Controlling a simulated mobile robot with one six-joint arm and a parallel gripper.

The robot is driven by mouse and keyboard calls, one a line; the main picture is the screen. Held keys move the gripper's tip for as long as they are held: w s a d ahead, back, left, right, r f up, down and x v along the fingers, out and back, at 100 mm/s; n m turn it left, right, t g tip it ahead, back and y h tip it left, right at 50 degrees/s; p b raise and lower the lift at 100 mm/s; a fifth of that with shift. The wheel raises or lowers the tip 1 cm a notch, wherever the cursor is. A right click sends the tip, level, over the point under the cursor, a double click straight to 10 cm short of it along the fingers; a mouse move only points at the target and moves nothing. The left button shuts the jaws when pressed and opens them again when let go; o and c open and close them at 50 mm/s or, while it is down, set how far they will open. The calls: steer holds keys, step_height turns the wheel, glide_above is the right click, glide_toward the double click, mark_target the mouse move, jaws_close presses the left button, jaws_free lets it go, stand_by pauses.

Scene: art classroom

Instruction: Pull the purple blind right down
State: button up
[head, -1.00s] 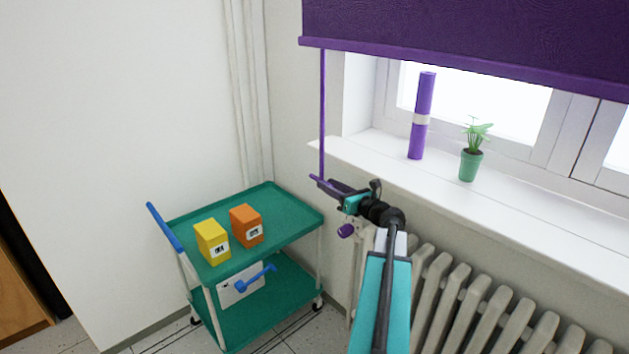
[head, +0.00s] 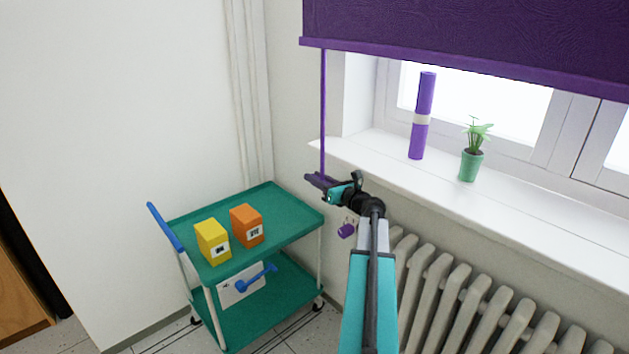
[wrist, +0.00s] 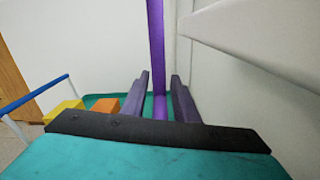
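The purple blind (head: 470,45) hangs partly lowered over the upper window, with a lighter purple bar along its bottom edge. A purple pull strap (head: 323,110) hangs straight down from the bar's left end. My gripper (head: 312,180) is at the strap's lower end, beside the sill's left corner. In the wrist view the strap (wrist: 156,45) runs down between the two parted fingers of my gripper (wrist: 160,78), with small gaps seeming to show at its sides. The strap's lowest end is hidden behind my gripper.
The white sill (head: 400,160) holds a purple tube (head: 421,115) and a potted plant (head: 471,165). A radiator (head: 450,295) with a purple knob (head: 347,230) is below. A green trolley (head: 285,215) with yellow (head: 212,241) and orange (head: 246,226) boxes stands left.

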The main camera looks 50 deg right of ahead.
jaws_close()
steer(key=shift+f, duration=0.1)
step_height(320, 180, down, 10)
steer(key=b, duration=0.3)
steer(key=shift+b, duration=0.3)
steer(key=shift+o, duration=1.1)
jaws_free()
steer(key=shift+d, duration=0.1)
